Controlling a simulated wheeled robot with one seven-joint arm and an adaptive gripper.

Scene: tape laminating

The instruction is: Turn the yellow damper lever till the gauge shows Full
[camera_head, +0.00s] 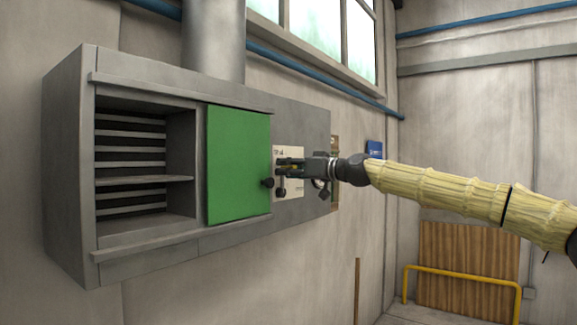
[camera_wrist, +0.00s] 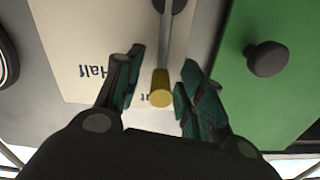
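The yellow damper lever has a grey rod and a yellow end (camera_wrist: 161,90) in the wrist view. It lies between the two fingers of my gripper (camera_wrist: 163,62), with a gap visible on each side. My gripper is open; in the head view it is at the pale gauge plate (camera_head: 298,187) on the grey cabinet, hiding part of it. In the wrist view the plate (camera_wrist: 75,30) reads "Half" upside down. Part of another word, ending in "ut", shows beside the lever's yellow end. The word "Full" is not readable in either view.
A green sliding door (camera_head: 238,165) with a dark knob (camera_head: 268,183) is just left of the plate; the knob (camera_wrist: 267,59) is right of my fingers in the wrist view. An open shelf compartment (camera_head: 145,180) is further left. A yellow rail (camera_head: 460,272) stands at lower right.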

